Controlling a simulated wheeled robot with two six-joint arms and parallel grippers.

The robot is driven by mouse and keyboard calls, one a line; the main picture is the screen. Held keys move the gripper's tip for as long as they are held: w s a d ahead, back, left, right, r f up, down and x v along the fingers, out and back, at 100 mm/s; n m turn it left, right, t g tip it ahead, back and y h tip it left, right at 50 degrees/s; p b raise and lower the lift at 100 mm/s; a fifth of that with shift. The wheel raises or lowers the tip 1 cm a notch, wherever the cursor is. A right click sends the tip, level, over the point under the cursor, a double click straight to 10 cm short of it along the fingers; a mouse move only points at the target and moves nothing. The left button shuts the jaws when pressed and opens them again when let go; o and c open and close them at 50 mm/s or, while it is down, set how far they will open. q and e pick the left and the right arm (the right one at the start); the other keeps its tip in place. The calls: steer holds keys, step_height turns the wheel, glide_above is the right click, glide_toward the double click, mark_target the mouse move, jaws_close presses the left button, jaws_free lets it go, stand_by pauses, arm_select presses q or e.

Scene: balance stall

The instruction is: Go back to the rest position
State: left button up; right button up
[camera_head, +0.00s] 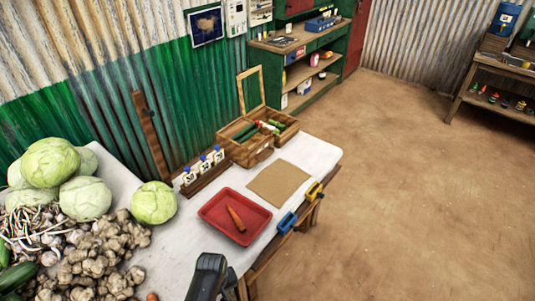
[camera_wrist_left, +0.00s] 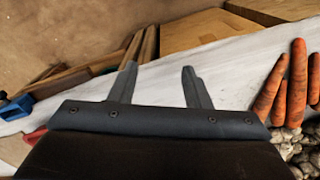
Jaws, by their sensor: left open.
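My left gripper (camera_wrist_left: 158,84) is open in the left wrist view, with nothing between its two fingers. In the head view a dark part of my arm (camera_head: 208,276) shows at the bottom edge, in front of the red tray (camera_head: 203,211); the fingertips cannot be made out there. The tray lies on the white-topped table (camera_head: 312,149) and holds one carrot (camera_head: 236,219). My right gripper is not in view.
Beside the tray are a brown mat (camera_head: 280,183), an open wooden case (camera_head: 240,150), a small bottle rack (camera_head: 204,174), and blue (camera_head: 287,222) and yellow (camera_head: 314,191) clamps. Cabbages (camera_head: 87,198) and ginger-like roots (camera_head: 110,250) lie left. The floor (camera_head: 420,190) right is clear.

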arm_select(q)
steer(key=s+a+f+m+b, duration=0.1)
steer(key=s+a+f+b, duration=0.25)
steer(key=s+f, duration=0.55)
steer(key=s+a+f+m+b, duration=0.2)
steer(key=s+a+f+b, duration=0.3)
steer(key=f, duration=0.7)
steer(key=s+a+f+b, duration=0.1)
steer(key=s+a+f, duration=0.1)
steer(key=s, duration=0.5)
steer(key=s+a+f+m+b, duration=0.1)
steer(key=s+a+f, duration=0.2)
steer(key=s+f, duration=0.2)
steer(key=s+a+f+m+t+y+b, duration=0.1)
steer(key=s+a+f, duration=0.2)
steer(key=s, duration=0.6)
steer(key=shift+f+b, duration=0.35)
steer(key=shift+f, duration=0.35)
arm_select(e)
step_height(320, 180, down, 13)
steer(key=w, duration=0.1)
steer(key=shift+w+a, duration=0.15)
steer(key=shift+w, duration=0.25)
